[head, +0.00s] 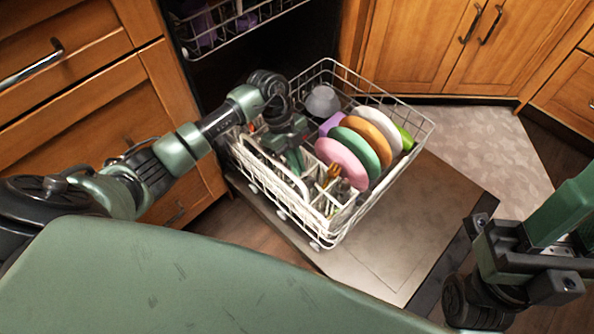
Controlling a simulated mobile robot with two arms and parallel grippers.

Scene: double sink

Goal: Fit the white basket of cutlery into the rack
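The white basket (302,187), with a long arched handle, is in the white wire rack (424,128), along its near-left side. Cutlery with orange and dark parts stands in it. I cannot tell whether the basket sits flat on the rack floor. My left gripper (294,160) points down over the basket, close to its handle. Its fingertips are partly hidden among the basket and cutlery, so its grip cannot be made out. My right gripper (480,305) is at the lower right, away from the rack, and its fingers do not show clearly.
Pink, green, orange and white plates (341,162) stand in the rack beside the basket, with a grey cup (322,101) behind. The rack is out over the open dishwasher door (385,245). An upper rack (235,22) and wooden cabinets (430,50) are behind.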

